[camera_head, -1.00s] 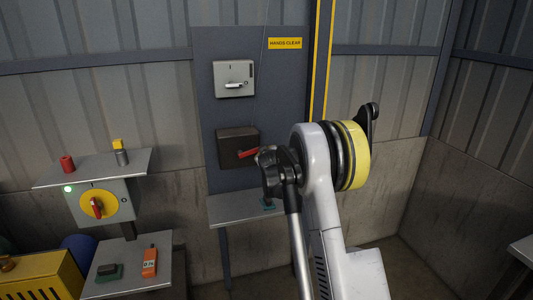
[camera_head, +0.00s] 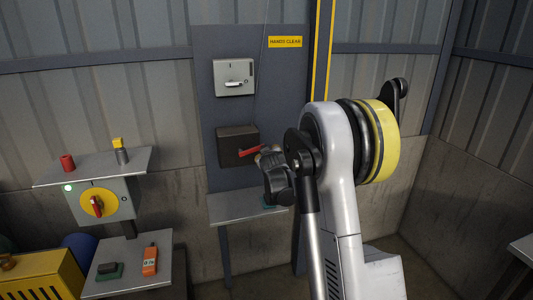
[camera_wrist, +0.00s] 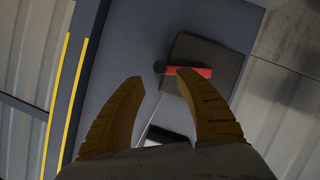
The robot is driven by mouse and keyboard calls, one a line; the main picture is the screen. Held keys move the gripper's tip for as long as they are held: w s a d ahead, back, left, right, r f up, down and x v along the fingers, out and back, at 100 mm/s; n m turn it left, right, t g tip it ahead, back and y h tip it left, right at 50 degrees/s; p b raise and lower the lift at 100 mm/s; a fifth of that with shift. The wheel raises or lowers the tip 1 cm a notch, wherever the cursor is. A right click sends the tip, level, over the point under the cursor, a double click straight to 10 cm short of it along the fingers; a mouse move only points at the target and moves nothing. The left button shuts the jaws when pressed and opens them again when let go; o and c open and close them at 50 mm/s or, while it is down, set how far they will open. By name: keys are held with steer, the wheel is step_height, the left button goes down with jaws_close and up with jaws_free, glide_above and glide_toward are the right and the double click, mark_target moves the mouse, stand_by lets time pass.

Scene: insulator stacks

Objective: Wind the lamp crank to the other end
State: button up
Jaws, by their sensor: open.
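A dark box (camera_head: 231,151) with a red handle (camera_head: 249,152) is mounted low on the grey wall panel. I take this handle for the crank, though no lamp marking is readable. The right fingertip overlaps the handle's edge in the picture; contact cannot be told. In the head view my gripper (camera_head: 268,158) is just right of the handle.
A grey switch box (camera_head: 234,77) with a lever sits above, under a yellow "HANDS CLEAR" sign (camera_head: 285,42). A shelf (camera_head: 240,207) juts out below. A yellow-faced rotary switch (camera_head: 98,204) and a lower shelf with an orange device (camera_head: 150,261) stand left.

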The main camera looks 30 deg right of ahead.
steer(key=v, duration=0.5)
